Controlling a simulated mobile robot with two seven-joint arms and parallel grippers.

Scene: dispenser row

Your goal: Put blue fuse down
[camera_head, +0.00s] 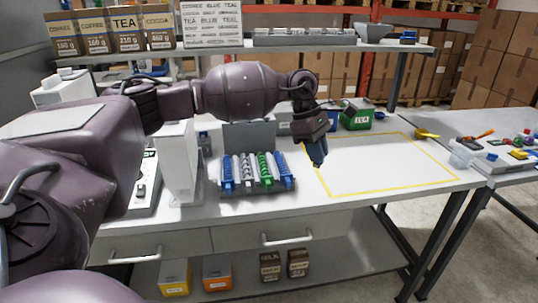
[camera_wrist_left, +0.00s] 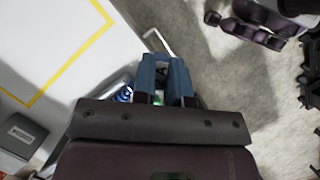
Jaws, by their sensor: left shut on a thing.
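My left gripper (camera_head: 316,155) points down above the white table, near the left side of the yellow outlined area (camera_head: 323,186). Its bluish fingers show close together in the left wrist view (camera_wrist_left: 165,80). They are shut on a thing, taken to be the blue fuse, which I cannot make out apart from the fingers. A dispenser row (camera_head: 256,190) stands left of the gripper, with blue, white and green channels. A bit of blue and white shows beside the fingers in the left wrist view. My right gripper is not in view.
The outlined area looks bare. A side table (camera_head: 500,155) with loose parts stands at right; a loaded shelf (camera_head: 300,42) spans the back.

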